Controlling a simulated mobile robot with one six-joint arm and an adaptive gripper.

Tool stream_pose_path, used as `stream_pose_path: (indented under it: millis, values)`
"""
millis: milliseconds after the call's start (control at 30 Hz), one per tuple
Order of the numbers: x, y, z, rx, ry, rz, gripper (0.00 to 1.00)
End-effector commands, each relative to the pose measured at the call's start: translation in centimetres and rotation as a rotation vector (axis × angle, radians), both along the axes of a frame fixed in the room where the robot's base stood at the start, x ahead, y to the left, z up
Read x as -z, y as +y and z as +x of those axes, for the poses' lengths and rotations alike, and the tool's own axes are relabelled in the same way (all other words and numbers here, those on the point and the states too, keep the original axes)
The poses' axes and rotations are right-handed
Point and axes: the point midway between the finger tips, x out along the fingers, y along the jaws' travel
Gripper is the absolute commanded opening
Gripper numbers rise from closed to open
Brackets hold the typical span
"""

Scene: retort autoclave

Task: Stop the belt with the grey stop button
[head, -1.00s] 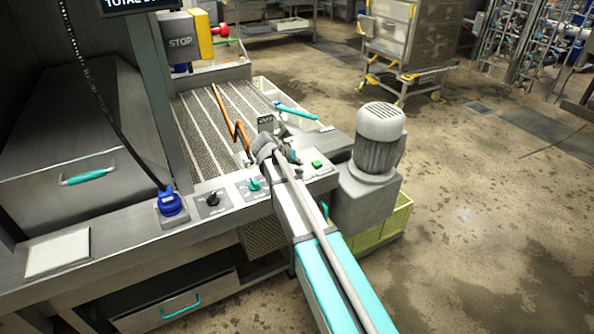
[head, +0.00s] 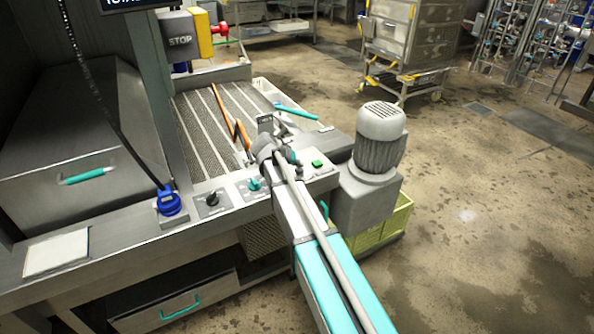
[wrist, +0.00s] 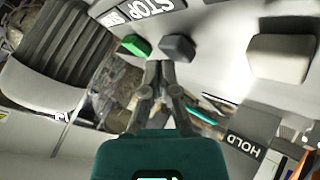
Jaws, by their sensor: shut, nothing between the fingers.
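The grey stop button (wrist: 177,47) shows in the wrist view on the pale panel, below the STOP label (wrist: 152,8) and right of a green button (wrist: 135,45). My gripper (wrist: 160,67) is shut and empty. Its fingertips appear just below the grey button and slightly left of it in the wrist view; I cannot tell whether they touch. In the head view my arm reaches over the panel and hides the grey button. The green button (head: 317,163) shows right of my arm. The belt (head: 215,120) lies behind the panel.
A large pale button (wrist: 281,58) is near a HOLD label (wrist: 244,144) in the wrist view. A grey motor (head: 378,140) stands right of the panel. A black knob (head: 211,199) and a teal knob (head: 254,184) are left of my arm. An orange rod (head: 240,135) lies over the belt.

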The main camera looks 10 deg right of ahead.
Motion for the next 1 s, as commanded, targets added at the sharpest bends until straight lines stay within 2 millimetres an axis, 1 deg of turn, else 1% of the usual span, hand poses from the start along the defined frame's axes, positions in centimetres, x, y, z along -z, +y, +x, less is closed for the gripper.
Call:
stream_pose_path:
  millis: [1000]
  values:
    - [0.80,0.06,-0.01,0.000,0.000,0.000,0.00]
